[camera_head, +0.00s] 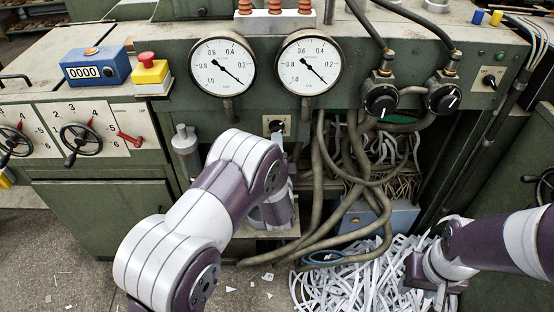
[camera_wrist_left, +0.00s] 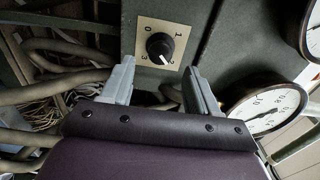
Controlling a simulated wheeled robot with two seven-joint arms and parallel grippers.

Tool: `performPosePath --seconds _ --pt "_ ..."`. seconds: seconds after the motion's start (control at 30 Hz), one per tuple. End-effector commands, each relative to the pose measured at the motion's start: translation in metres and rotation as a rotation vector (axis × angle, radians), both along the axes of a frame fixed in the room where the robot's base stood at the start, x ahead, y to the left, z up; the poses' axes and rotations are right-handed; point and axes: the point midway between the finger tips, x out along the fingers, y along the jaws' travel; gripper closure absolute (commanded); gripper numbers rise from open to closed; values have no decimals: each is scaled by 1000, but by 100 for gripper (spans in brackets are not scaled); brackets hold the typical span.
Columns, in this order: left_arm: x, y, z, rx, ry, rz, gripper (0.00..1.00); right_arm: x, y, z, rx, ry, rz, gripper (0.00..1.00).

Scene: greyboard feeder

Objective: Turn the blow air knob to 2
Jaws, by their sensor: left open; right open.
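A small black knob (camera_wrist_left: 160,47) sits on a cream plate (camera_wrist_left: 180,30) with the numbers 0 to 3 around it. Its white mark shows on its lower side in the left wrist view; I cannot tell exactly which number it points at. In the head view the plate (camera_head: 268,123) is below and between two gauges, partly hidden by my left gripper. My left gripper (camera_wrist_left: 155,88) is open, its two grey fingers pointing at the plate, apart from the knob with nothing between them. My right gripper (camera_head: 428,280) is open and low at the right, by the paper strips.
Two round gauges (camera_head: 222,66) (camera_head: 310,63) are above the plate. Two larger black knobs (camera_head: 381,100) (camera_head: 444,98) with hoses are to the right. Thick hoses (camera_head: 330,190) hang close beside the plate. White paper strips (camera_head: 345,280) lie on the floor. A red emergency button (camera_head: 147,60) is at the left.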

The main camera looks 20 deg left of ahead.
Motion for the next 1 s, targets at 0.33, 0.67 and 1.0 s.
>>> performPosePath --seconds 0.33,0.67,1.0 --pt "-59 -17 0 0 1 -1 40 0 0 1 0 0 0 57" --pt "-61 -17 0 0 0 0 40 0 0 1 0 0 0 57" --pt "-75 -31 -64 -412 221 -14 40 0 0 1 0 0 0 57"
